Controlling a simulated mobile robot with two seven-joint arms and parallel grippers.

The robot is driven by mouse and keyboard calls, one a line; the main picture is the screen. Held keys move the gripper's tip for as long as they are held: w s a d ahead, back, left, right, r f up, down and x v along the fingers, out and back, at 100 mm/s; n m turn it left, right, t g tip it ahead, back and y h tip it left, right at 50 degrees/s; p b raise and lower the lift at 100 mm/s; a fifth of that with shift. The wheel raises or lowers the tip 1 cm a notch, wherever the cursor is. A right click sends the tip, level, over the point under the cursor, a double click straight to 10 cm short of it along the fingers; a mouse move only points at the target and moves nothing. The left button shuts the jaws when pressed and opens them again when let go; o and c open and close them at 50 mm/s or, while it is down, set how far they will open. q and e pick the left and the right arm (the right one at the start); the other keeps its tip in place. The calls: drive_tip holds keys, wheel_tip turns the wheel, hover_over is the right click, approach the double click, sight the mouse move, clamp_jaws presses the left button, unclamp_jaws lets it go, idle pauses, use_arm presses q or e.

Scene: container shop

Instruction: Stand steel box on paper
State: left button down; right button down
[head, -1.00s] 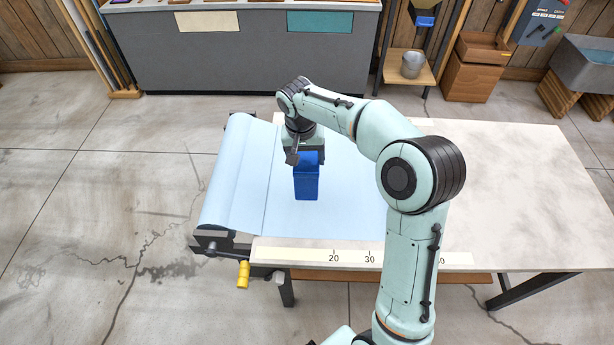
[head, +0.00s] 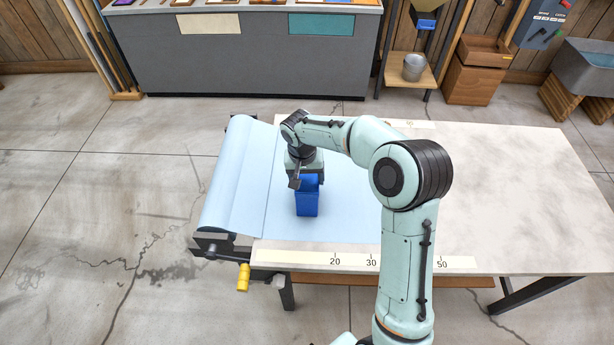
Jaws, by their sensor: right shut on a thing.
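A blue box (head: 307,202), taller than wide, is upright over the pale blue paper (head: 345,210), which lies across the left part of the table. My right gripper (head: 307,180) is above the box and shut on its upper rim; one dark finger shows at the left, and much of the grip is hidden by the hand. I cannot tell whether the box's base touches the paper. The box looks painted blue; no bare steel shows. My left gripper is not in view.
The paper comes off a roll (head: 237,175) at the table's left end, near a crank with a yellow handle (head: 243,277). A numbered ruler strip (head: 300,258) runs along the near edge. The table's right part (head: 510,190) is bare. A grey counter (head: 245,60) stands behind.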

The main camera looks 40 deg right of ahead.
drive_tip(key=shift+c, duration=0.3)
unclamp_jaws()
drive_tip(key=shift+f, duration=0.15)
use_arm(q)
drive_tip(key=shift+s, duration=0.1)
use_arm(e)
drive_tip(key=shift+r, duration=0.25)
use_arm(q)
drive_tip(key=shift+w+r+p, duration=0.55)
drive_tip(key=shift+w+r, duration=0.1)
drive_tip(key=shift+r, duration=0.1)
use_arm(e)
wheel_tip(320, 180, up, 12)
drive_tip(key=a, duration=0.1)
drive_tip(key=shift+s+a, duration=0.2)
drive_tip(key=shift+a, duration=0.05)
drive_tip(key=shift+f, duration=0.15)
